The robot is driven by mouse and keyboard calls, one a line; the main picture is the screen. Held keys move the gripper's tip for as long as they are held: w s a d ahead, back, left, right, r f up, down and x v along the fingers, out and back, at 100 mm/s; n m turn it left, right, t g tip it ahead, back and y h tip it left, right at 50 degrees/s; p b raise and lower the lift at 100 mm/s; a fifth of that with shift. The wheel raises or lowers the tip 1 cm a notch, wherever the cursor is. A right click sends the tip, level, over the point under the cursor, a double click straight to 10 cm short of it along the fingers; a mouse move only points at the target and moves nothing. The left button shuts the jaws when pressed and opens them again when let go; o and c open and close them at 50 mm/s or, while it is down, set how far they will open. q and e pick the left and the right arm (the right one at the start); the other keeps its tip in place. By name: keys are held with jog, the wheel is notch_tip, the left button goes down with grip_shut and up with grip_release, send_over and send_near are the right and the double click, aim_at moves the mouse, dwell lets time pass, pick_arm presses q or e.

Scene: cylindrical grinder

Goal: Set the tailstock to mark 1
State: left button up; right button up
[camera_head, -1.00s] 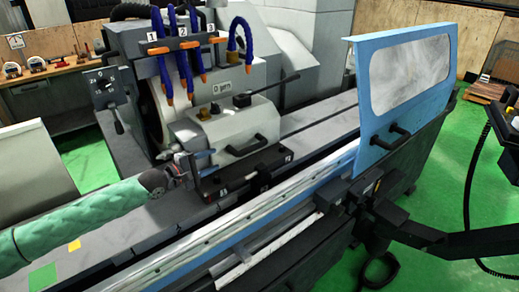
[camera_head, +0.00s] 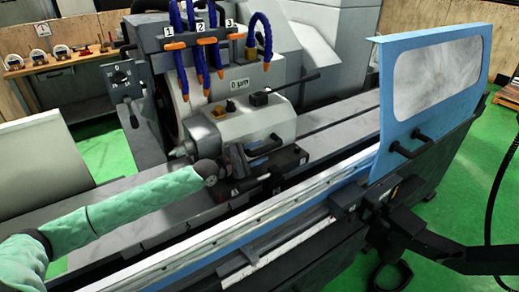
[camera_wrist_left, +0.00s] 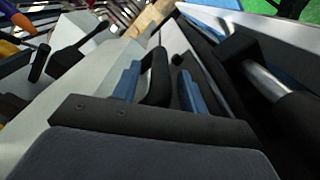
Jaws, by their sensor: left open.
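My left gripper (camera_head: 248,160) is open in front of that handle. In the left wrist view, the handle (camera_wrist_left: 158,76) stands between its two blue-padded fingers (camera_wrist_left: 158,88); I cannot tell whether they touch it. My right gripper is not in view.
A blue door (camera_head: 430,90) with a window stands at the right. Grey bed ways (camera_head: 335,130) run clear between tailstock and door. A black jointed arm (camera_head: 430,243) crosses the lower right.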

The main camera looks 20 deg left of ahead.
pick_arm(q)
jog(key=shift+w+d, duration=0.25)
jog(key=shift+w, duration=0.15)
jog(key=shift+s+f, duration=0.1)
grip_shut()
jog(key=shift+f, duration=0.1)
